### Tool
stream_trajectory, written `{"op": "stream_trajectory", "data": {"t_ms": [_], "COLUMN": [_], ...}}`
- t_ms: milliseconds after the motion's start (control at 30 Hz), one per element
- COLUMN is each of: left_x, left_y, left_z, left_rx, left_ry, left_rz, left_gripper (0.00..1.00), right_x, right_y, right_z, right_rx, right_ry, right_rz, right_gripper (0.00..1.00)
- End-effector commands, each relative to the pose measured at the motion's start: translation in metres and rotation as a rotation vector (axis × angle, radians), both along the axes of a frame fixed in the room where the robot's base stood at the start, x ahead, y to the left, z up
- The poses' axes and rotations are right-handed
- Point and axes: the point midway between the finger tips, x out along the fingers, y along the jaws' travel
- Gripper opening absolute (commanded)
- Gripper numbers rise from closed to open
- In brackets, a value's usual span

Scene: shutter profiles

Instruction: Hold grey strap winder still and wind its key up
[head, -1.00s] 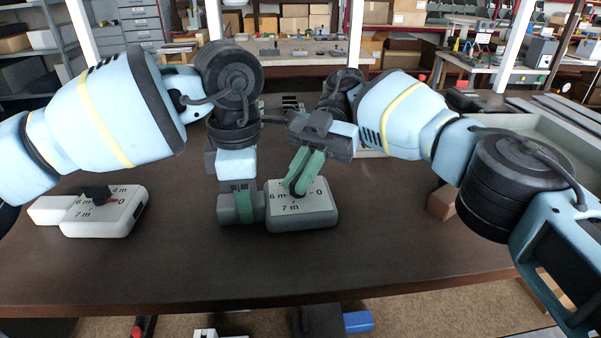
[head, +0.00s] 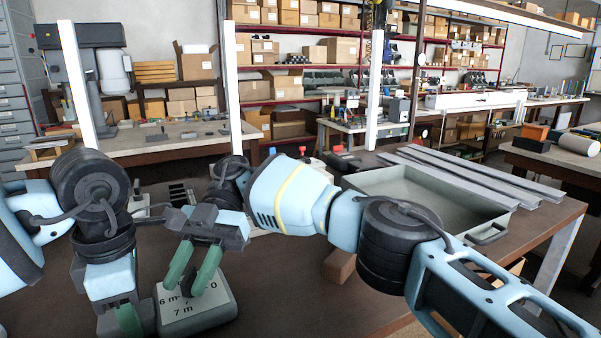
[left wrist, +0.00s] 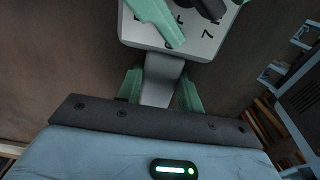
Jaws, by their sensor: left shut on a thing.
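The grey strap winder (head: 215,310) lies on the dark table at the lower left of the head view, its pale dial face marked with numbers. Its dial also shows at the top of the left wrist view (left wrist: 150,33). My left gripper (left wrist: 160,88) is shut on the winder's narrow grey end; in the head view it is cut by the bottom edge.
A grey tray (head: 430,205) stands at the table's right, with long grey profiles (head: 475,175) behind it. A brown block (head: 339,266) lies between winder and tray. Table between the winder and this block is clear.

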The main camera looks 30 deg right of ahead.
Motion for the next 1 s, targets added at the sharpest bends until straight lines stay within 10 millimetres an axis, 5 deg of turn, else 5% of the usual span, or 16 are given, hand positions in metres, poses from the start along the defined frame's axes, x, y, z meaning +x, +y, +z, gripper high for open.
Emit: {"op": "stream_trajectory", "data": {"t_ms": [1000], "left_x": [0.0002], "left_y": [0.0002], "left_z": [0.0000], "left_rx": [0.000], "left_ry": [-0.001], "left_rz": [0.000], "left_gripper": [0.09], "right_x": [-0.0036], "right_y": [-0.0033], "right_z": [0.0022], "right_rx": [0.000], "right_ry": [-0.007], "right_rz": [-0.583], "right_gripper": [0.31]}}
